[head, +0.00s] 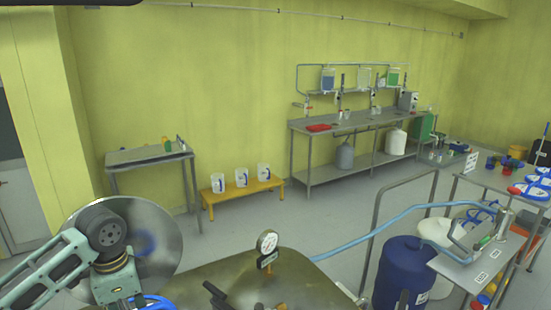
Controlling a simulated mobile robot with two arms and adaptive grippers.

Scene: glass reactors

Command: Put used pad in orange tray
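A flat red-orange tray-like item (320,127) lies at the left end of the long steel bench by the back wall. I cannot make out anything in it. I cannot identify a used pad in this view. My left arm comes in at the lower left, and its wrist points down near the bottom edge. My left gripper's fingers are hidden or cut off, so its state and any load do not show. A piece of blue (155,302) shows beside that wrist; I cannot tell what it is. My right gripper is not in view.
A metal vessel top with a gauge (267,242) fills the near middle; a round disc (158,235) stands behind my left arm. A steel table (125,157), an orange stand (272,183) with jugs, a blue drum (400,265) and a railing stand around. Mid-floor is open.

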